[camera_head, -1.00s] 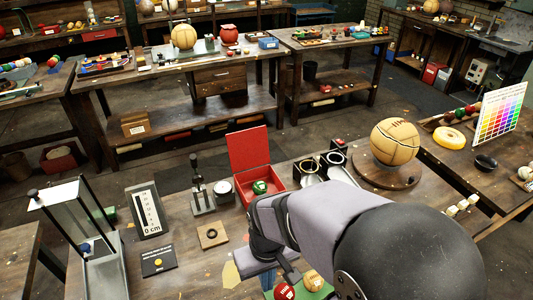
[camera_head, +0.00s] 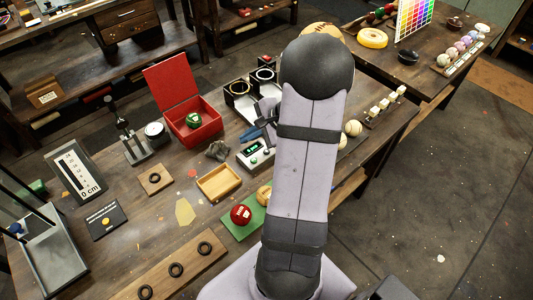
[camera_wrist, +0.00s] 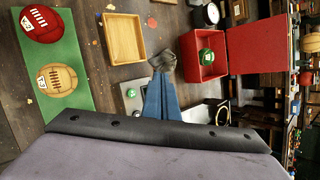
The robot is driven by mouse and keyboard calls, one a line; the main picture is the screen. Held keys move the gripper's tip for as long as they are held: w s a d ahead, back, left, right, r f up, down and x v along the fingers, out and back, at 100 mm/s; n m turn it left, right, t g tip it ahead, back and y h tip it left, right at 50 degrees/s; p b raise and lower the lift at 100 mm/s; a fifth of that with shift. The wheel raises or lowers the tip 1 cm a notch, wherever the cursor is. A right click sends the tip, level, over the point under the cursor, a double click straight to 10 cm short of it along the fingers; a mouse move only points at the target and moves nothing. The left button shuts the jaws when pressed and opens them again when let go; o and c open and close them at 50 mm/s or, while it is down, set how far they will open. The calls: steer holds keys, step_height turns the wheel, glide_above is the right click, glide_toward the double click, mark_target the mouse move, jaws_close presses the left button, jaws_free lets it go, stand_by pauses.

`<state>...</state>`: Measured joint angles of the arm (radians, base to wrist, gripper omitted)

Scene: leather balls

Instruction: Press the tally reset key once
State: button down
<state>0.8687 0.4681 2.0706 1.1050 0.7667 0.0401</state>
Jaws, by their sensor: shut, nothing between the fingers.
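A small pale box with a lit green display (camera_head: 255,150) stands on the bench, just below my gripper in the head view. In the wrist view the box (camera_wrist: 130,105) shows a round green spot and is partly covered by my fingers. I cannot read which part is the reset key. My gripper (camera_head: 252,135) is shut and empty; its blue fingers (camera_wrist: 161,82) are together beside the box's face. I cannot tell if they touch it. A black plate with a yellow button (camera_head: 105,221) lies farther left, its lettering too small to read.
An open red box (camera_head: 190,122) holding a green ball stands behind. A dark crumpled lump (camera_head: 217,151) and an empty wooden tray (camera_head: 219,183) lie close left of the pale box. A red ball (camera_head: 241,214) and a tan ball (camera_head: 264,195) rest on a green mat.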

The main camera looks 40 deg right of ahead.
steer(key=d+f+m+t+h, duration=0.1)
steer(key=d+m, duration=0.3)
steer(key=d, duration=0.4)
steer(key=shift+s+d+f+t+h+b, duration=0.2)
steer(key=shift+d+t+h+b, duration=0.1)
steer(key=shift+d+t+b, duration=0.1)
steer(key=shift+f, duration=0.1)
steer(key=b, duration=0.5)
glide_above(267, 151)
steer(key=s, duration=0.1)
step_height(267, 151, down, 7)
steer(key=shift+d+f, duration=0.1)
steer(key=shift+f+b, duration=0.75)
steer(key=shift+b, duration=0.1)
steer(key=shift+f, duration=0.15)
stand_by(0.7)
steer(key=shift+f+b, duration=0.3)
steer(key=shift+b, duration=0.3)
